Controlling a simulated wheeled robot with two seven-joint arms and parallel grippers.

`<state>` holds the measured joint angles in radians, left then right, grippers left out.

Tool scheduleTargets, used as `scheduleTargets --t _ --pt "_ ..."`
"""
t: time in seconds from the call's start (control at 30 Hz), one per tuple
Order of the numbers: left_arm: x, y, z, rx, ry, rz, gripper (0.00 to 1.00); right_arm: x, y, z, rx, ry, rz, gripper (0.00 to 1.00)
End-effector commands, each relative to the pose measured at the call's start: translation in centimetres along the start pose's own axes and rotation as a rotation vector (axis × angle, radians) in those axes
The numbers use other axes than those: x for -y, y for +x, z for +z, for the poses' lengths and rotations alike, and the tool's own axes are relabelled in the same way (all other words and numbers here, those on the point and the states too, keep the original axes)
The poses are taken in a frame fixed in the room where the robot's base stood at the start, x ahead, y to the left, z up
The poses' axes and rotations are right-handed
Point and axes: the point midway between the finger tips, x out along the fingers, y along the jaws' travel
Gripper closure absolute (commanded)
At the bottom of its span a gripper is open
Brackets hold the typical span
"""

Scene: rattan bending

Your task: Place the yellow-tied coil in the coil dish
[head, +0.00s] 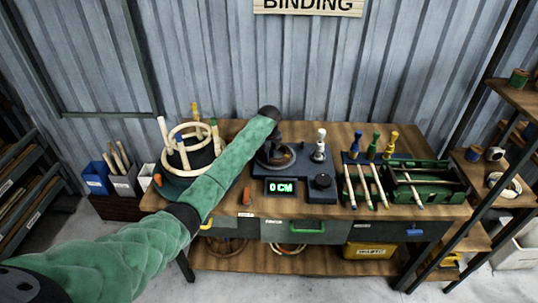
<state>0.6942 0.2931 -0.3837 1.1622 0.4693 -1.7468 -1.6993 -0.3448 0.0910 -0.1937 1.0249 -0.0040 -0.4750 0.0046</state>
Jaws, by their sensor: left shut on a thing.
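My left arm reaches in from the lower left across the bench. My left gripper (277,143) points down over a round brown ring (292,158) on the dark device. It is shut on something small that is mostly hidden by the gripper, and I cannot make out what. I cannot tell whether the ring is a coil or part of the device. Pale coils (289,250) lie on the lower shelf under the bench; their tie colours are too small to read. A pale coil (505,183) also sits on the right-hand rack. I cannot identify the coil dish for certain. My right gripper is out of view.
Left of my forearm stands a round holder (186,158) with pale rods and rings. Coloured-handled tools (373,145) and a green rack (425,180) fill the right of the bench. A yellow bin (370,250) is below.

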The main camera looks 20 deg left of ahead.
Motion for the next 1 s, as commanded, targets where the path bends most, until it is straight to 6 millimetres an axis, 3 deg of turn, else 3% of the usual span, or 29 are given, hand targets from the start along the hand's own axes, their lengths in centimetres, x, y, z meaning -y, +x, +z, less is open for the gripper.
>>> scheduleTargets --t 0.97,1.0 --pt "-0.2 2.4 -0.1 -0.001 0.000 0.006 1.00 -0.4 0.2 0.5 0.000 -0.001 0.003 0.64" --pt "-0.2 2.5 -0.2 -0.002 0.000 0.007 0.71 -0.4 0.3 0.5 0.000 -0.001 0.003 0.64"
